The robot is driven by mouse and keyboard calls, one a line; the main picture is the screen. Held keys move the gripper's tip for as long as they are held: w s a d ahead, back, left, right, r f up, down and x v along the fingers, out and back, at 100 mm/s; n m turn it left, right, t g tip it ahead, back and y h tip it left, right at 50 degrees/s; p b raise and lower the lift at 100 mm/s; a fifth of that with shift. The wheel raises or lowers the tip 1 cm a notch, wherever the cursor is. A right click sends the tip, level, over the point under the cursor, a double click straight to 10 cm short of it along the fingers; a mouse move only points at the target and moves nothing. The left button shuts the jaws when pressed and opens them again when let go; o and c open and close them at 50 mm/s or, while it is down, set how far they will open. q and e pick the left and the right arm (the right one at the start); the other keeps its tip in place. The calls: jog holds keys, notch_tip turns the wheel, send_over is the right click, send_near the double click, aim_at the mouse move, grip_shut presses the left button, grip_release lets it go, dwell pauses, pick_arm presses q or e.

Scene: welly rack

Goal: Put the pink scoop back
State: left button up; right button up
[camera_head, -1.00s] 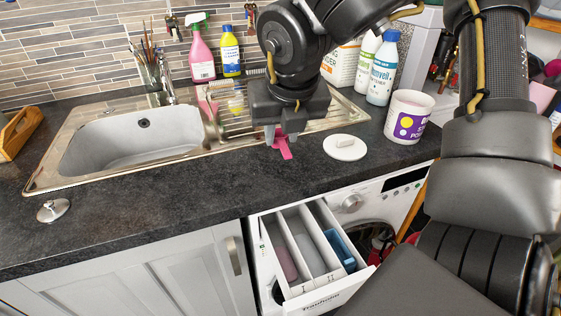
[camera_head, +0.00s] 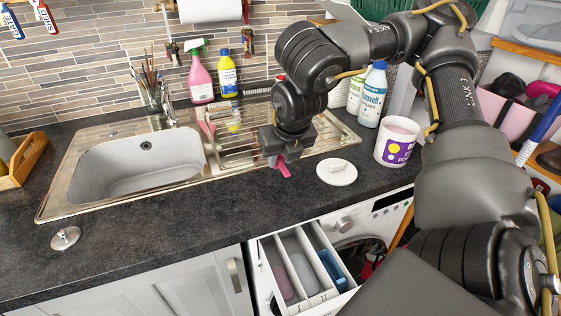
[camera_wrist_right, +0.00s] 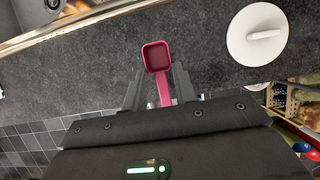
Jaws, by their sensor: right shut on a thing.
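The pink scoop (camera_head: 283,168) is in the jaws of my right gripper (camera_head: 277,160), above the dark worktop. In the right wrist view the scoop (camera_wrist_right: 156,58) shows its square bowl beyond the fingertips, with the handle running back between the fingers of the right gripper (camera_wrist_right: 158,88). A white tub with a purple label (camera_head: 397,142) stands to the right, its top open and pale powder inside. Its round white lid (camera_head: 337,172) lies on the worktop between gripper and tub; it also shows in the right wrist view (camera_wrist_right: 257,35). My left gripper is out of view.
The washing machine's drawer (camera_head: 300,270) stands open below the worktop edge. A metal sink (camera_head: 130,165) with a drainer lies to the left. White bottles (camera_head: 371,97) stand behind the tub. A metal plug (camera_head: 65,238) lies at the front left.

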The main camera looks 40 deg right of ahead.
aim_at(281, 164)
jog(key=w+f, duration=0.1)
jog(key=w+d+f, duration=0.1)
jog(key=f, duration=0.1)
jog(key=w+d+f, duration=0.1)
jog(key=f, duration=0.1)
jog(key=shift+d+f, duration=0.15)
jog(key=shift+d, duration=0.1)
jog(key=shift+w+d+f+b, duration=0.1)
jog(key=shift+f+b, duration=0.1)
jog(key=shift+f, duration=0.75)
jog(key=shift+w+d+f+b, duration=0.1)
jog(key=shift+f+b, duration=0.1)
jog(key=shift+f, duration=0.7)
jog(key=shift+r, duration=0.1)
jog(key=o, duration=0.5)
jog(key=shift+f, duration=0.2)
jog(key=shift+c, duration=0.2)
jog(key=o, duration=0.5)
jog(key=shift+c, duration=0.2)
